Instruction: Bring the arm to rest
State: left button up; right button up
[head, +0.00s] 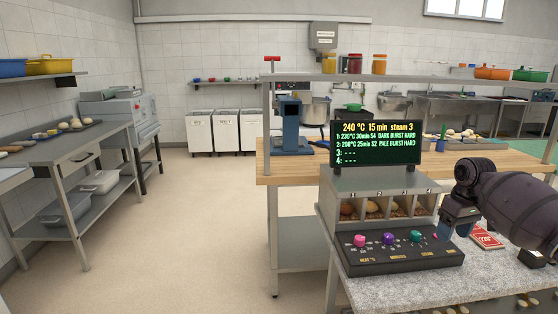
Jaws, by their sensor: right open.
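My right arm comes in from the right edge. Its gripper (449,228) points down over the right end of a black control panel (385,263). The jaws are open, and I see nothing held between them. The panel has a pink knob (359,241), a purple knob (389,239) and a teal knob (415,236). Another pinkish knob is partly hidden by the gripper. I cannot tell whether the gripper touches it. My left gripper is not in view.
A display (376,143) stands above a compartmented bin (375,181) behind the panel. A red card (487,238) lies on the speckled counter (400,291) right of the gripper. A wooden worktop (290,166) lies behind. The floor at left is clear.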

jog(key=w+a+r+n+t, duration=0.2)
jog(key=w+a+r+t, duration=0.2)
jog(key=w+a+t, duration=0.4)
jog(key=s+a+f+n+t+y, duration=0.2)
jog(key=s+a+f+t, duration=0.4)
jog(key=a+f, duration=0.45)
jog(key=s+f+m+g+h, duration=0.1)
jog(key=s+f, duration=0.6)
jog(key=s, duration=0.7)
jog(key=s+d+f+m+g, duration=0.1)
jog(key=s+f+m, duration=0.2)
jog(key=s+f, duration=0.4)
jog(key=s+f+m+g+h, duration=0.1)
jog(key=s+f, duration=0.6)
jog(key=s, duration=1.3)
jog(key=shift+s+d+m+h, duration=0.2)
jog(key=shift+s+m+h, duration=0.1)
jog(key=shift+s+m, duration=0.1)
